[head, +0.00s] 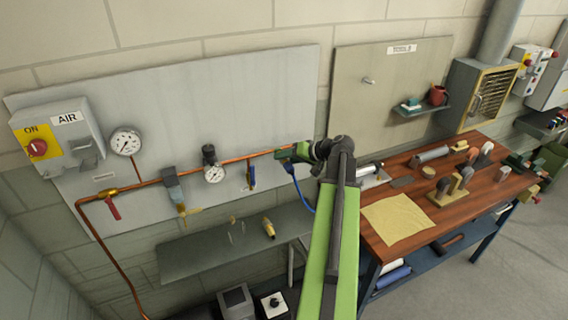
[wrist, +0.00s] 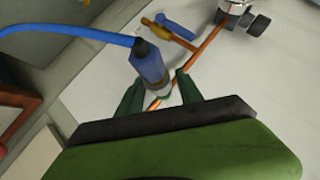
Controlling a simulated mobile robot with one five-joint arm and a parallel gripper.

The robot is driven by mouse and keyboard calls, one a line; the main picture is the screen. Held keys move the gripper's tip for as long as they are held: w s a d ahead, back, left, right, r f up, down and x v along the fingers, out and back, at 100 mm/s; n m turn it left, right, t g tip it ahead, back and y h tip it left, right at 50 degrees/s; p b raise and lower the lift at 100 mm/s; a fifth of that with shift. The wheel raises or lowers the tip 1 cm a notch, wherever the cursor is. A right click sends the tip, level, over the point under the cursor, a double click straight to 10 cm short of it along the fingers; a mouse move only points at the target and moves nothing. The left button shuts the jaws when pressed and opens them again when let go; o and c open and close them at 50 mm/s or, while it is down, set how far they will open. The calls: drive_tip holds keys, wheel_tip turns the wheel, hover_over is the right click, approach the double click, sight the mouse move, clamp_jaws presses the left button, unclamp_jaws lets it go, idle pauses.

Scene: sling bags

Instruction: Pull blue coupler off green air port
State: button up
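The blue coupler (wrist: 147,62) sits in the wrist view with a blue hose (wrist: 75,32) running from its far end to the left. Its near end meets a pale greenish fitting (wrist: 162,90), probably the green air port, mostly hidden by the coupler and my gripper. My gripper (wrist: 160,85) is open, with one dark green finger on each side of the coupler's near end. A gap shows beside the right finger; contact at the left finger is unclear. In the head view my gripper (head: 292,152) is at the copper pipe's right end, with the coupler (head: 289,168) just below.
The copper pipe (head: 235,160) runs along the wall panel, with a gauge (head: 214,172) and a blue-handled valve (head: 251,177) left of my gripper. A grey shelf (head: 200,257) is below. A wooden workbench (head: 408,195) with tools stands to the right.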

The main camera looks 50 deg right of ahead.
sight(292, 167)
clamp_jaws()
drive_tip(key=shift+s, duration=0.1)
drive_tip(key=shift+s+a, duration=0.35)
drive_tip(key=shift+s, duration=0.45)
drive_tip(key=shift+s+a, duration=0.3)
drive_tip(key=shift+s, duration=0.55)
drive_tip(key=shift+s+a, duration=0.35)
drive_tip(key=shift+s, duration=0.45)
drive_tip(key=shift+s+a, duration=0.25)
drive_tip(key=shift+s, duration=0.35)
drive_tip(key=shift+s+a, duration=0.3)
drive_tip(key=shift+s, duration=0.35)
drive_tip(key=shift+s+a, duration=0.25)
drive_tip(key=shift+s, duration=0.35)
